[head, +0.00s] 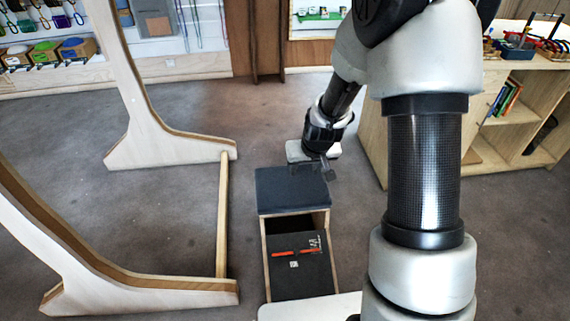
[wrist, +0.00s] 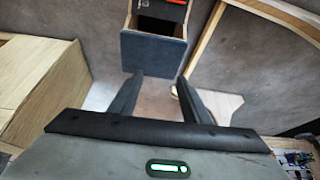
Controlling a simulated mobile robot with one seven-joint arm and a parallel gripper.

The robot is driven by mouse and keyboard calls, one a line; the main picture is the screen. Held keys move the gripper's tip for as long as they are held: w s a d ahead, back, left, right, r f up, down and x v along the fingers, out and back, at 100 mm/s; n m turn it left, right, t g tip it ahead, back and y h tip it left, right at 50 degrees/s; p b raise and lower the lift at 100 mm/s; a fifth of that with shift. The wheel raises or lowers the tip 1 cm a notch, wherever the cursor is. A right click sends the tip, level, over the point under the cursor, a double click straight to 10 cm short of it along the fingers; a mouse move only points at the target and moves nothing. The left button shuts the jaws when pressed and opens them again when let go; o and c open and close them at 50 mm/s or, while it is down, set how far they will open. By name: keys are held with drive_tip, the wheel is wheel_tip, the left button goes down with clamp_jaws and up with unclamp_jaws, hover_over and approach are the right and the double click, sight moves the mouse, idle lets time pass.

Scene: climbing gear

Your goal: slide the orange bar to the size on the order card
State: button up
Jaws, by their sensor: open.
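The orange bar (head: 283,254) lies on a dark sloping panel (head: 300,280) at the near end of a low wooden box. A shorter orange-red piece shows just right of it on the same line. Small white marks and a white patch are on the panel, too small to read. In the wrist view, a bit of orange (wrist: 175,3) shows at the top edge, mostly cut off. My gripper (wrist: 160,80) is open and empty, its fingers pointing toward the box's padded grey top (wrist: 153,52). In the head view my gripper (head: 326,168) is beyond the box. I cannot make out an order card.
A wooden frame with curved uprights (head: 130,90) and a low crossbar (head: 222,215) stands left of the box. A wooden shelf unit (head: 520,110) stands at the right, with gear on top. Grey floor is clear between them and the box.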

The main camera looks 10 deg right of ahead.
wheel_tip(320, 180, down, 18)
drive_tip(key=f+b, duration=0.1)
drive_tip(key=b, duration=0.7)
approach(297, 251)
drive_tip(key=shift+m+g, duration=0.3)
drive_tip(key=b+x, duration=0.4)
drive_tip(key=x, duration=0.3)
drive_tip(key=shift+w+a+b, duration=0.1)
drive_tip(key=shift+w+b, duration=0.05)
drive_tip(key=shift+b, duration=0.15)
drive_tip(key=shift+w+f, duration=0.25)
drive_tip(key=shift+f, duration=0.2)
